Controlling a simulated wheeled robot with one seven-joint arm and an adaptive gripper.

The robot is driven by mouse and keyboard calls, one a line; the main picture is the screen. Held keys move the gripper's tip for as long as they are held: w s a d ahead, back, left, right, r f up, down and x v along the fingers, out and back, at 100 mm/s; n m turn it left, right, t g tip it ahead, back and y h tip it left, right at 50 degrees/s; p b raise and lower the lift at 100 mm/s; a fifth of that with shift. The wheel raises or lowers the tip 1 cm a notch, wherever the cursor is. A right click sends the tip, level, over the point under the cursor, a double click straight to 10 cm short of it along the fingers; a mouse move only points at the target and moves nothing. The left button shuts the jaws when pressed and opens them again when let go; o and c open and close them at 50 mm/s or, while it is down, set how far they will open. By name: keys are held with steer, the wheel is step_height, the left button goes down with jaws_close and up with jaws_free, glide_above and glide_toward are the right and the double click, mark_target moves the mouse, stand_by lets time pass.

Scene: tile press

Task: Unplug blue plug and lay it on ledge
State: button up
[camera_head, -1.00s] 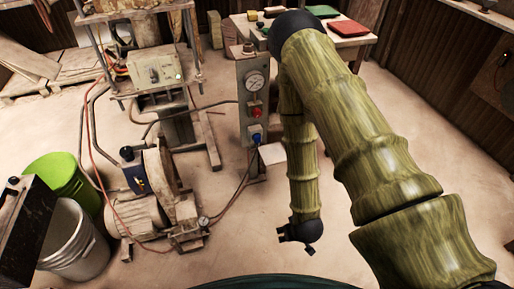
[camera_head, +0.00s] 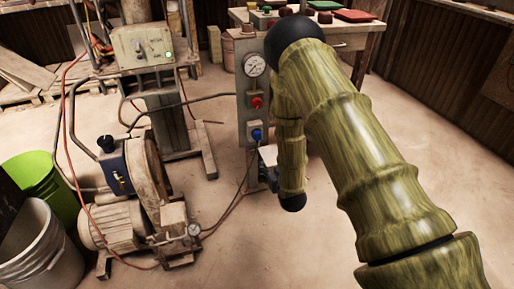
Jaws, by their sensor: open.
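The blue plug (camera_head: 257,135) sits in the socket low on the front of the grey control post, with a cable hanging below it. The pale ledge (camera_head: 267,154) sticks out from the post just below and right of the plug, partly covered by my arm. My gripper (camera_head: 267,176) shows as a small dark shape left of my wrist, just below the ledge and apart from the plug. It is open and holds nothing that I can see. Its fingertips are hard to make out.
The post (camera_head: 243,88) also carries a round gauge (camera_head: 254,64) and a red knob (camera_head: 257,102). A pump with a motor (camera_head: 118,222) stands at left, near a green bucket (camera_head: 38,178). A table (camera_head: 350,29) stands behind. The floor at front centre is clear.

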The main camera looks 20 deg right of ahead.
mark_target(258, 137)
steer(key=w+r+t+b, duration=0.2)
steer(key=w+t+b, duration=0.1)
steer(key=w+b, duration=0.3)
steer(key=shift+w+r+n+t+y, duration=0.2)
steer(key=shift+w+n+t+y, duration=0.1)
steer(key=shift+w, duration=0.7)
steer(key=w+b, duration=0.2)
steer(key=w, duration=0.5)
steer(key=shift+w+a, duration=0.1)
steer(key=shift+w, duration=0.85)
steer(key=shift+p, duration=0.35)
